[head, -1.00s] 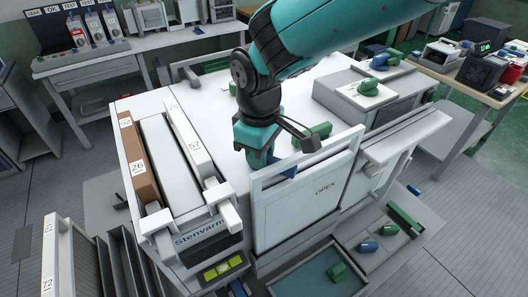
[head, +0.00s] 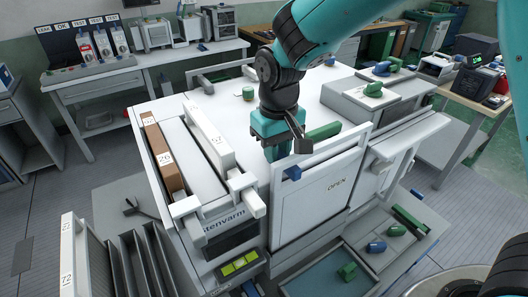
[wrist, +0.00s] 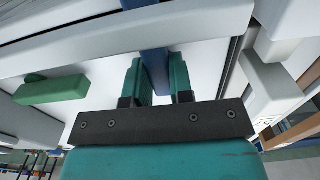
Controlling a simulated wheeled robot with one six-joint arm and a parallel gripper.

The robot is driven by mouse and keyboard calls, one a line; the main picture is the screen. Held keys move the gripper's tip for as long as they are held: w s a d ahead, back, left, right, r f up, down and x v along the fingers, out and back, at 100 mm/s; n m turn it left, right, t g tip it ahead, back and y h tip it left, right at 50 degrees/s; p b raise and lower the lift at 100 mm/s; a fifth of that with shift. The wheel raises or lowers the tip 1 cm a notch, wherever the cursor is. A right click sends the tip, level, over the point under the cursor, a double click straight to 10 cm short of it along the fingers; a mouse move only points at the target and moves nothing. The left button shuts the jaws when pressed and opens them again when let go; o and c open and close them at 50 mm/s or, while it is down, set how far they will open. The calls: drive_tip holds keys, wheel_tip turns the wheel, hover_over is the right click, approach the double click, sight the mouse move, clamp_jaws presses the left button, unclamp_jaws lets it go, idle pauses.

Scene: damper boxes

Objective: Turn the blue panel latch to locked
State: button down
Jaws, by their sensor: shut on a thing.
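The blue panel latch (head: 291,173) sits at the upper left of the white panel (head: 310,205) marked "OPEN". My gripper (head: 271,152) points down at the panel's top left corner. In the wrist view, the latch shows as a blue bar (wrist: 154,66) between the two teal fingers (wrist: 157,84), and my gripper is shut on it. The fingers and arm hide part of the latch in the head view, so its exact angle is hard to tell.
A white handle bar (head: 320,158) runs along the panel's top, close to my gripper. A green block (head: 324,131) lies just behind. White and brown numbered slides (head: 164,157) stand to the left. An open tray (head: 325,276) with small green and blue parts is below.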

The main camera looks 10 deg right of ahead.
idle(0.3)
drive_tip(key=c, duration=1)
unclamp_jaws()
wheel_tip(320, 180, up, 18)
drive_tip(key=b, duration=0.3)
drive_tip(key=shift+f, duration=0.25)
drive_tip(key=s+d+f+n+y+b, duration=0.1)
drive_tip(key=s+f+y, duration=0.1)
drive_tip(key=s+f, duration=0.4)
drive_tip(key=s+d+f+n+y+b, duration=0.2)
drive_tip(key=s+f, duration=0.5)
drive_tip(key=s, duration=0.7)
drive_tip(key=shift+s, duration=0.3)
